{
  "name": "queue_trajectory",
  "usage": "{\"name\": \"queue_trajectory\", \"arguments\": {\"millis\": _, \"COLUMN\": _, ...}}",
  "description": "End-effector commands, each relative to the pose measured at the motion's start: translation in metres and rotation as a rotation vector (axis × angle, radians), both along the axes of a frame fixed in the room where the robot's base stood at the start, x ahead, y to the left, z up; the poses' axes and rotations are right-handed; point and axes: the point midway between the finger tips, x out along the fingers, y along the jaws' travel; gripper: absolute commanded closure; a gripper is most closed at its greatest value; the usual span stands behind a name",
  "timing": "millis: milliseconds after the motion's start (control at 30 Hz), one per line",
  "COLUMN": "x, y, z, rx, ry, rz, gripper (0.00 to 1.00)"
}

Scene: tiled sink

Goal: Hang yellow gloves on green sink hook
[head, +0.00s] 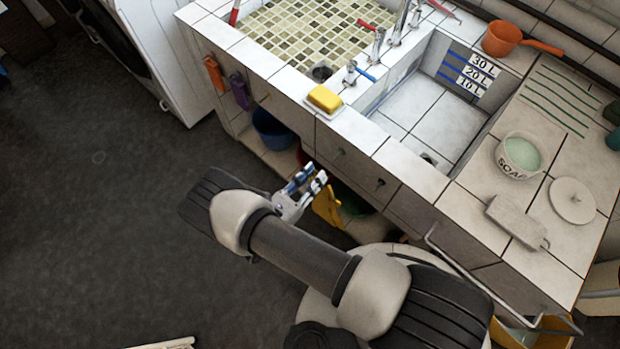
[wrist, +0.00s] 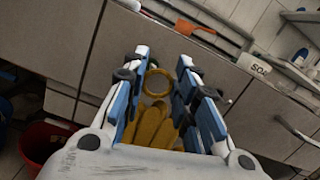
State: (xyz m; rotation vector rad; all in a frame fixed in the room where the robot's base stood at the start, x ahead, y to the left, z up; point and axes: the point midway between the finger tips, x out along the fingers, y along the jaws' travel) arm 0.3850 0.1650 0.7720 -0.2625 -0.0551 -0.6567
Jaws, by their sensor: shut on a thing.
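The yellow gloves (head: 328,207) hang from my gripper (head: 309,177), beside the front of the sink cabinet. In the wrist view, my gripper (wrist: 165,62) has the yellow gloves (wrist: 152,127) between its blue-and-white fingers. A yellow ring (wrist: 158,84) at the top of the gloves points toward the cabinet front. The green sink hook (head: 340,152) is a small spot on the cabinet front, a little above and right of my gripper in the head view. I cannot pick out the green hook for certain in the wrist view.
Orange (head: 213,74) and purple (head: 239,91) items hang on the cabinet front to the left. A darker hook (head: 379,183) is to the right of the green one. A blue bucket (head: 272,130) is in the open space below. A metal rail (head: 465,262) sticks out at right.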

Motion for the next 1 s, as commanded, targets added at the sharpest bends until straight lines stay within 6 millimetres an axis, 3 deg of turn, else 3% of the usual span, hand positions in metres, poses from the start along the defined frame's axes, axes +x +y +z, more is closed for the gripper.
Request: {"name": "queue_trajectory", "arguments": {"millis": 1000, "x": 0.048, "y": -0.039, "z": -0.005, "rx": -0.001, "ry": -0.001, "rz": -0.003, "gripper": 1.00}}
